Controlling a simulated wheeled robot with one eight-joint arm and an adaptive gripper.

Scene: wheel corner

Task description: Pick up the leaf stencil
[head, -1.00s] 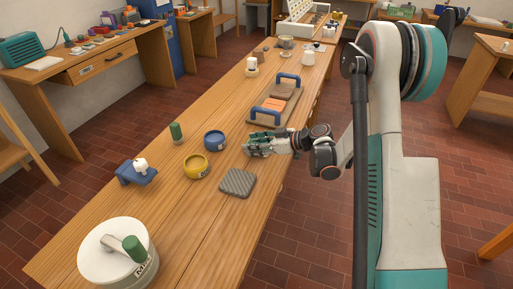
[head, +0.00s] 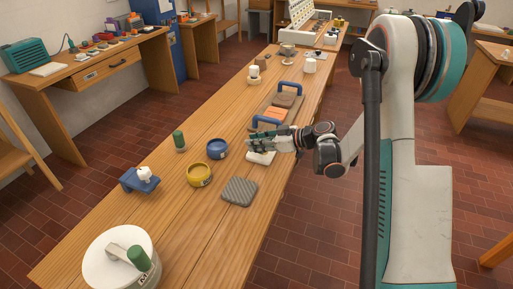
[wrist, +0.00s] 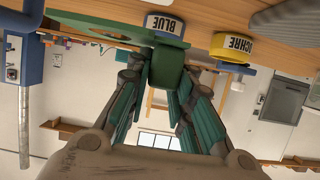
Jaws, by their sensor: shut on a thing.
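The leaf stencil (wrist: 112,27) is a flat green plate with a cut-out and a tab, seen at the top of the wrist view. My gripper (wrist: 170,75) is shut on its tab, with a finger on each side. In the head view my gripper (head: 262,143) is over the right part of the long bench, just above a small white block (head: 261,158). The stencil is hard to separate from the greenish fingers there. Whether it is fully clear of what lies below cannot be told.
A blue pot (head: 217,149), an ochre pot (head: 199,174) and a grey ribbed pad (head: 240,191) stand nearby on the bench (head: 205,235). A tray with blue handles (head: 265,122) lies just behind my gripper. A white drum (head: 120,262) stands at the front left.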

